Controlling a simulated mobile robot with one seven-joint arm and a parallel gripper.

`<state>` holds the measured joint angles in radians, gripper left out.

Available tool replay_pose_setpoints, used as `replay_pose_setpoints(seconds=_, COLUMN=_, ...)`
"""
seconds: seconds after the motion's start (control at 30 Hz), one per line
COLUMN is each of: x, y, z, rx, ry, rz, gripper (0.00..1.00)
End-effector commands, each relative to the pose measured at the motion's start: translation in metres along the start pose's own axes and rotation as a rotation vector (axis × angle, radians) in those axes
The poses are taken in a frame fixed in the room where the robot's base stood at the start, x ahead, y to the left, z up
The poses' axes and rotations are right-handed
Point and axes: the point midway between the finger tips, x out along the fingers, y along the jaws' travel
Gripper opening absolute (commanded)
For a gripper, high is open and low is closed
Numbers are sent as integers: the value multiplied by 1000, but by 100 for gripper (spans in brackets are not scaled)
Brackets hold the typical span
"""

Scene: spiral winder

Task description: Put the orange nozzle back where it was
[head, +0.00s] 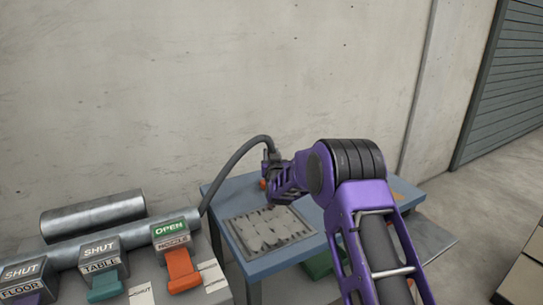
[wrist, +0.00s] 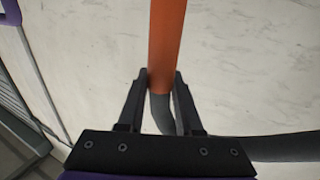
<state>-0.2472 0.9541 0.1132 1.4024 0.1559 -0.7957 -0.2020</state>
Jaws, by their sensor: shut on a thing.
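The orange nozzle (wrist: 167,38) stands between the two dark fingers of my gripper (wrist: 161,78) in the wrist view, and the gripper is shut on it. A grey hose (wrist: 162,112) shows below the nozzle, between the fingers. In the head view a small orange bit of the nozzle (head: 263,184) shows at the end of my purple arm, above the far left part of the blue table (head: 285,262). My arm hides most of the nozzle and the fingers in the head view.
At left, metal pipes (head: 92,214) carry levers: orange, labelled OPEN (head: 183,270); teal, labelled SHUT and TABLE (head: 105,287); another labelled SHUT and FLOOR (head: 25,283). A concrete wall (head: 200,80) stands behind.

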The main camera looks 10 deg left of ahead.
Motion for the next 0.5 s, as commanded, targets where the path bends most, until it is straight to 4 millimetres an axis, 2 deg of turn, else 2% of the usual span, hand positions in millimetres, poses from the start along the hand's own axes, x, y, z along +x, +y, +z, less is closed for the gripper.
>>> replay_pose_setpoints(seconds=0.43, x=0, y=0, z=6, rx=1, ry=3, rz=0, gripper=0)
replay_pose_setpoints(seconds=0.47, x=0, y=0, z=5, rx=1, ry=2, rz=0, gripper=39)
replay_pose_setpoints(seconds=0.5, x=0, y=0, z=5, rx=1, ry=2, rz=0, gripper=47)
